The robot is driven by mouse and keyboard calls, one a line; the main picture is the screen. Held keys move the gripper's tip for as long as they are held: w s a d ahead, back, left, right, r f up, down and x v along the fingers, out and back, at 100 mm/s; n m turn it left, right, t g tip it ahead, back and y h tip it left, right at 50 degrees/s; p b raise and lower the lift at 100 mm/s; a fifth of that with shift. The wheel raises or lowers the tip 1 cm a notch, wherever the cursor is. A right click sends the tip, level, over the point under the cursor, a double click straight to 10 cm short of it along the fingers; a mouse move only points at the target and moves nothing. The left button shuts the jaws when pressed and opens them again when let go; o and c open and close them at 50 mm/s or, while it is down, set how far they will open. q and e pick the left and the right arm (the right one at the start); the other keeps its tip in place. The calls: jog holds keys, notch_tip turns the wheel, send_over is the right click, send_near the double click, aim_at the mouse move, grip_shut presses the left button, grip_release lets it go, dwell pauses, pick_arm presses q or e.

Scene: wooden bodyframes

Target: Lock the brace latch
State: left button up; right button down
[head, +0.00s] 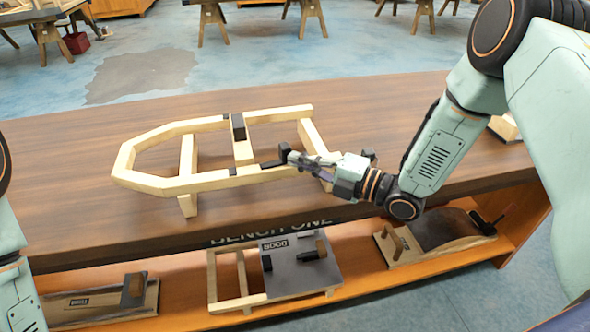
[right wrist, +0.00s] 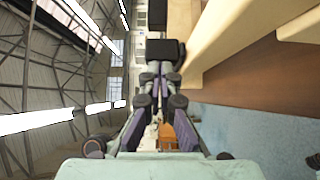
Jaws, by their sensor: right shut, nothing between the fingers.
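The pale wooden bodyframe (head: 205,181) lies on the brown workbench, with a cross brace (head: 242,152) between its long rails. A black latch piece (head: 271,164) sits on the near rail by the foot of the brace. My right gripper (head: 293,157) is shut and empty, with its fingertips right at this black piece. In the right wrist view, the gripper (right wrist: 158,78) points at a black block (right wrist: 165,50) beside the pale rail (right wrist: 225,40). I cannot tell whether the fingers touch it. My left gripper is out of view.
A dark block (head: 239,127) sits at the brace's far end. The workbench (head: 380,110) is clear behind the frame.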

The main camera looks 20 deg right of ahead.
jog(key=w, duration=0.3)
jog(key=shift+d+f+b, duration=0.1)
jog(key=shift+d+b, duration=0.25)
jog(key=shift+d, duration=0.05)
jog(key=shift+w+b, duration=0.4)
jog(key=shift+w, duration=0.7)
